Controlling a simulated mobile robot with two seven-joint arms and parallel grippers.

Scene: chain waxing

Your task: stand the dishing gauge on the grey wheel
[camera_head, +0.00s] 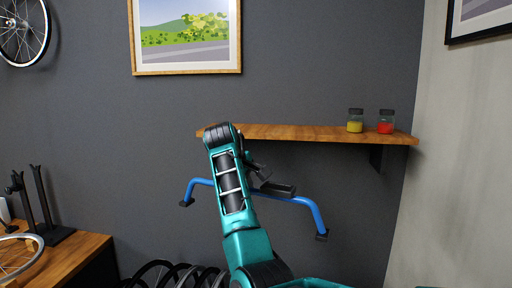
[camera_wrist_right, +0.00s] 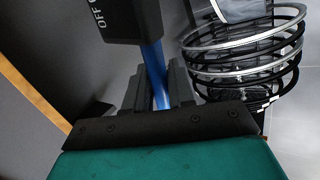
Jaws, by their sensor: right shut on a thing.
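The dishing gauge (camera_head: 308,203) is a blue arched bar with black feet at its ends. It is held in the air in front of the dark wall, below the shelf. My right gripper (camera_wrist_right: 160,88) is shut on its blue bar, which also shows in the right wrist view (camera_wrist_right: 155,62). In the head view my right arm hides the bar's middle. A black block with the letters "OFF" (camera_wrist_right: 115,18) is beside the bar in the wrist view. A wheel with a light grey rim (camera_head: 36,250) lies on the wooden bench at lower left, partly cut off. My left gripper is not in view.
The wooden bench (camera_head: 78,252) carries a black stand (camera_head: 55,235) behind the wheel. Several black-tyred wheels (camera_head: 150,270) stand low beside it. A wall shelf (camera_head: 290,131) holds a yellow jar (camera_head: 355,126) and a red jar (camera_head: 386,127). Another wheel (camera_head: 45,40) hangs at upper left.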

